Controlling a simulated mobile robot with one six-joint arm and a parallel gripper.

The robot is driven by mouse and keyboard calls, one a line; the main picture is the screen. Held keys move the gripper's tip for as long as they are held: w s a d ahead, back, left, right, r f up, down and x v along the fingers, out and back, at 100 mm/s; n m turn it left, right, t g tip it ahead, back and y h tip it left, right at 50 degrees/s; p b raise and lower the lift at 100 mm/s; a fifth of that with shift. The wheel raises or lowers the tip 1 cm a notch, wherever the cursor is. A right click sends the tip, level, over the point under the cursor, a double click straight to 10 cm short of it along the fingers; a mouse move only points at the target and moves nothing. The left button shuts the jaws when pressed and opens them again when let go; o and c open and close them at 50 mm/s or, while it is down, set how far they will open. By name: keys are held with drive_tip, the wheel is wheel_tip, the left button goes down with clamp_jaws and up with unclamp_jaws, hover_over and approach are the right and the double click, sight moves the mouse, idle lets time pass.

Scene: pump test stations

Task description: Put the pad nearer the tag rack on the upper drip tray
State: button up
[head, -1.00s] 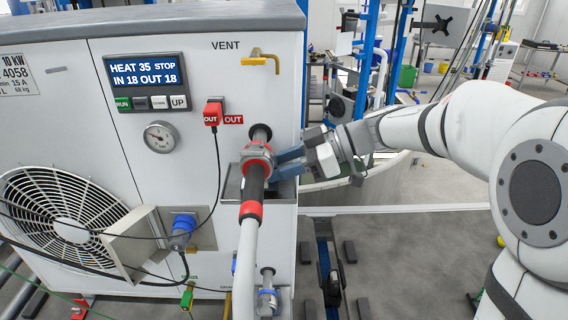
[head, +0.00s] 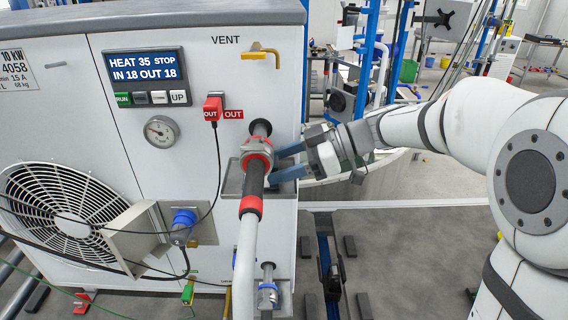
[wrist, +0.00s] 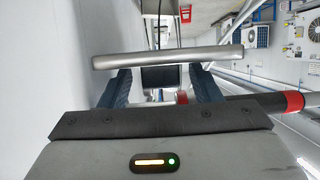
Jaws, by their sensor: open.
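The upper drip tray (head: 232,183) is a grey metal tray on the white cabinet's front, below the OUT coupling. The black hose hides part of it. My gripper (head: 274,166) is at the tray's right side, beside the hose, with its blue fingers apart and pointing left. In the wrist view, my gripper (wrist: 160,76) has nothing clearly held between its fingers. A silver bar (wrist: 168,57) crosses ahead of the fingertips, and a dark rectangular thing (wrist: 162,77) shows between them; I cannot tell whether it is a pad. No pad or tag rack can be made out in the head view.
The grey and red OUT coupling (head: 257,153) and its black hose (head: 255,187) stand close left of my fingers. A yellow vent valve (head: 262,53) is above. A lower fitting (head: 268,291) and a floor rail (head: 328,265) are below.

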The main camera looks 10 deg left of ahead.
drive_tip(key=b+v, duration=0.1)
drive_tip(key=v, duration=1.1)
drive_tip(key=w+r+m+t, duration=0.5)
drive_tip(key=w+r+t, duration=0.25)
drive_tip(key=t, duration=0.55)
drive_tip(key=d+f+m+t+h, duration=0.2)
drive_tip(key=d+m+t+h, duration=0.1)
drive_tip(key=d+m+h, duration=0.3)
drive_tip(key=d+f+m+t+h, duration=0.2)
drive_tip(key=d+m+h, duration=0.3)
drive_tip(key=d, duration=0.3)
drive_tip(key=s+d+f+m+g+h, duration=0.4)
drive_tip(key=s+d+f+g, duration=0.1)
drive_tip(key=s+f, duration=0.6)
drive_tip(key=s+a+f+g+y, duration=0.1)
drive_tip(key=s+f+g, duration=0.5)
drive_tip(key=s, duration=0.7)
drive_tip(key=shift+s+a+f+m+y, duration=0.15)
drive_tip(key=shift+a+f+m+y, duration=0.2)
drive_tip(key=shift+a+f, duration=0.6)
